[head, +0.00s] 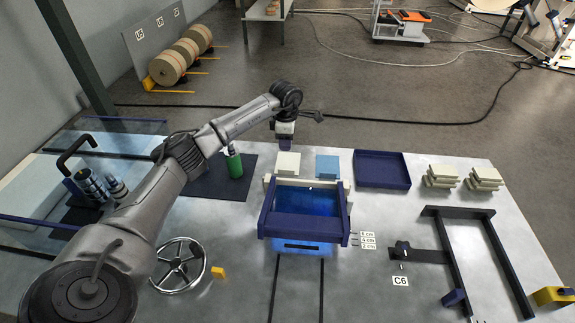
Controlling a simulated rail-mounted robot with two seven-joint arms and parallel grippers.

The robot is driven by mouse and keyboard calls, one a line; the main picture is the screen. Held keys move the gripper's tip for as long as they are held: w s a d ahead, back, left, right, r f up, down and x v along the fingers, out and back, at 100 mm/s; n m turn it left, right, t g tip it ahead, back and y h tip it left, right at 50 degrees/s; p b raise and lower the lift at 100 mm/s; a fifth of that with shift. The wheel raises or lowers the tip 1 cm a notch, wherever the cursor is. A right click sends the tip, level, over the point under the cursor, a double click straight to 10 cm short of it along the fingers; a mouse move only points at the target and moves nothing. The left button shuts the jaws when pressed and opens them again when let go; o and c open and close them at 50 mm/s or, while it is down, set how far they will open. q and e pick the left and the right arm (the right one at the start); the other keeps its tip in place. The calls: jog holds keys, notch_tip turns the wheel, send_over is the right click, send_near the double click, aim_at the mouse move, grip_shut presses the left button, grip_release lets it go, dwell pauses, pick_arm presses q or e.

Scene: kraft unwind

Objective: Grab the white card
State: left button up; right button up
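A white card (288,165), square and cream-white, lies flat on the metal table just behind the blue-lit frame. A blue card (327,166) lies to its right. My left arm reaches in from the left, and its gripper (285,145) points down at the far edge of the white card, close to it in the picture. The fingertips are small and dark, so I cannot tell whether they are open or touching the card. My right gripper is not in view.
A blue frame (348,222) with a glowing panel stands in front of the cards. A blue tray (382,155) and stacks of pale blocks (441,176) are to the right. A green bottle (234,163) stands on a dark mat at left. A handwheel (178,266) is at front left.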

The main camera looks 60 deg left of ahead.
aim_at(288, 161)
pick_arm(q)
notch_tip(288, 161, down, 8)
jog(key=b, duration=0.3)
jog(key=shift+f+b, duration=0.25)
jog(key=shift+b, duration=0.15)
notch_tip(288, 161, down, 5)
jog(key=b, duration=0.4)
jog(key=shift+a, duration=0.1)
jog(key=shift+c, duration=0.5)
grip_shut()
